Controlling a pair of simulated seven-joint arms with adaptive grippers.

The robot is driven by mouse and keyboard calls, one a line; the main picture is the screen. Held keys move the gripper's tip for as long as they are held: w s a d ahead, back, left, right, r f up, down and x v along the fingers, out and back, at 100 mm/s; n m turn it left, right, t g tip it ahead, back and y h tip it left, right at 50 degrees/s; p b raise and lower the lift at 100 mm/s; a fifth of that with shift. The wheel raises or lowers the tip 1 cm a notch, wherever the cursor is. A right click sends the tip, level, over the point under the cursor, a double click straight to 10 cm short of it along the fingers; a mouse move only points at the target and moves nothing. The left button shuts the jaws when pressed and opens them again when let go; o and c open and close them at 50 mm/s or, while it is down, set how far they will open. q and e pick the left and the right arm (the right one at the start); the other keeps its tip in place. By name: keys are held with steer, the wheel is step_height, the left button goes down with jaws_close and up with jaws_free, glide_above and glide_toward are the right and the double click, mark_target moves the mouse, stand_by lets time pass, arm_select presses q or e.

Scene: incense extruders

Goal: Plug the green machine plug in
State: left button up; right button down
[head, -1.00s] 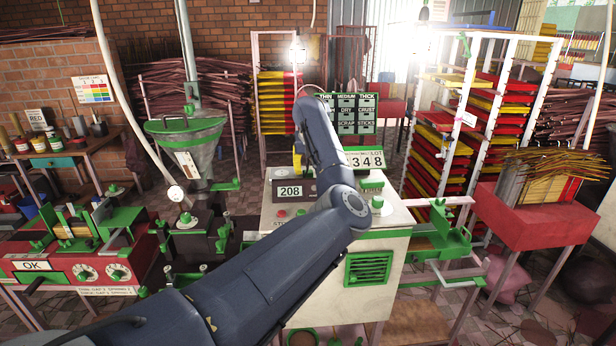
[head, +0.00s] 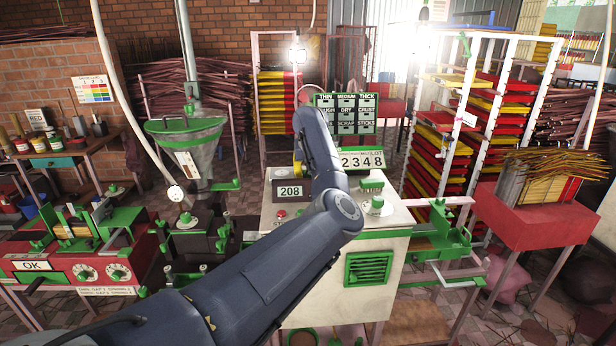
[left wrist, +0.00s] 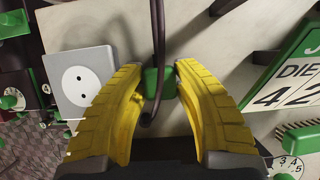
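The green plug (left wrist: 155,82) is between the yellow fingertips of my left gripper (left wrist: 160,70) in the left wrist view. Both fingers appear to touch its sides, so the gripper looks shut on it. A dark cord loops across it. A white socket (left wrist: 82,82) with two dark holes is on the pale panel, left of the plug and apart from it. In the head view only a bit of yellow shows of my left gripper (head: 298,170), beside the machine's 208 display; my arm hides the rest. My right gripper is not in view.
In the left wrist view a number board (left wrist: 288,82) and a numbered dial (left wrist: 288,168) lie right of the gripper. A metal hopper (head: 190,150) stands to the left.

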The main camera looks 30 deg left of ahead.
mark_target(308, 172)
arm_select(q)
steer(key=shift+c, duration=0.7)
steer(key=shift+r, duration=0.1)
step_height(308, 172, up, 10)
steer(key=shift+f, duration=0.1)
stand_by(0.3)
